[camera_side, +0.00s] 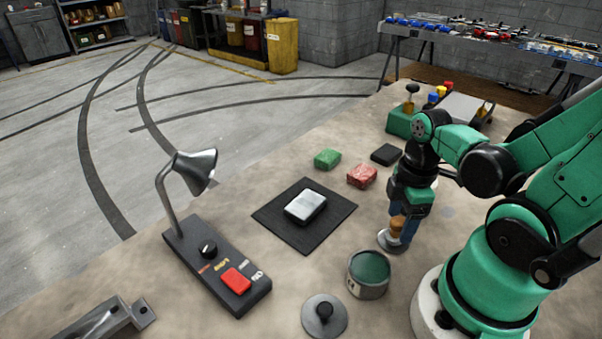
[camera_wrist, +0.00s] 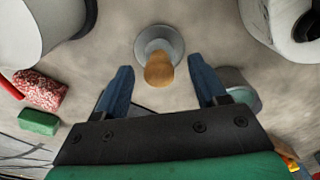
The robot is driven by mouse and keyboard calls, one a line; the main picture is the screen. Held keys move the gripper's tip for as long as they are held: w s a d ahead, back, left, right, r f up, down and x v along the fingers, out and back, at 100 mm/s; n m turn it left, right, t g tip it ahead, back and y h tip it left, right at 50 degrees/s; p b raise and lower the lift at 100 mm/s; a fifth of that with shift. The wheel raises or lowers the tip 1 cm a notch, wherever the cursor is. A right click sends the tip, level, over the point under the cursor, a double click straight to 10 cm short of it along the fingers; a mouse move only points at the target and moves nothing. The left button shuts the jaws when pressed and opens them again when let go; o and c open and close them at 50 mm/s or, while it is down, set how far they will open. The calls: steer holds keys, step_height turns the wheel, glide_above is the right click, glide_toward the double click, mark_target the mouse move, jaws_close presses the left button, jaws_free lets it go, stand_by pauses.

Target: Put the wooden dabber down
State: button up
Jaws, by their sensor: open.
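The wooden dabber (camera_side: 396,228) stands upright with its lower end at a round metal dish (camera_side: 385,242) on the bench. In the wrist view the dabber's rounded tan end (camera_wrist: 159,72) shows over the grey dish (camera_wrist: 173,36). My gripper (camera_side: 400,224) is low over the dish, with its blue fingers around the dabber. In the wrist view my gripper (camera_wrist: 160,75) is open, with a gap between each finger and the dabber. The side view partly hides the dabber behind a finger, and I cannot tell exactly how it meets the dish.
An open tin with green contents (camera_side: 369,270) stands close to the dish. A round knobbed lid (camera_side: 324,316), a lamp with a red-button base (camera_side: 232,284) and a black mat (camera_side: 270,222) bearing a silver block lie leftward. Red (camera_side: 362,176) and green (camera_side: 327,159) blocks lie behind.

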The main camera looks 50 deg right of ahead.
mark_target(402, 220)
step_height(402, 220, up, 12)
steer(key=w+a+f+m+t, duration=0.1)
steer(key=w+a+m+t, duration=0.6)
steer(key=w+m, duration=0.2)
steer(key=shift+w+f, duration=0.4)
steer(key=shift+w, duration=0.75)
steer(key=shift+o, duration=0.4)
